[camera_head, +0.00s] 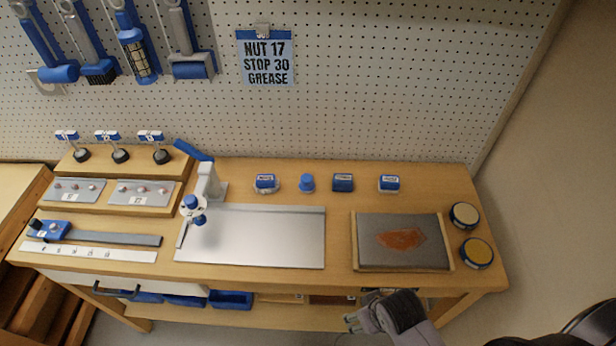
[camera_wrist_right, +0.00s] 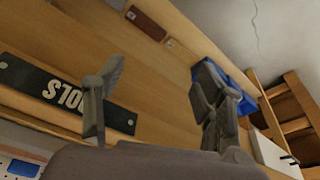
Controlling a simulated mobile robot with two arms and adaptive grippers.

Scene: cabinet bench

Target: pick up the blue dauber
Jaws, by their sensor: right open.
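A small round blue piece with a narrower top (camera_head: 307,183), which looks like the blue dauber, stands upright at the back of the bench (camera_head: 340,277). It is between a blue-topped labelled block (camera_head: 265,183) on its left and a dark blue block (camera_head: 343,183) on its right. My right gripper (camera_head: 352,322) is low in front of the bench's front edge, far from the dauber and below the bench top. In the right wrist view the gripper (camera_wrist_right: 158,75) has its fingers spread with nothing between them. The dauber does not show there. My left gripper is not in view.
A grey mat with an orange-brown patch (camera_head: 400,239) lies nearest my right arm, with two round tins (camera_head: 476,252) beside it. A metal plate (camera_head: 265,240) and a small stand (camera_head: 208,185) are left of it. Another blue-topped block (camera_head: 389,184) stands behind the mat.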

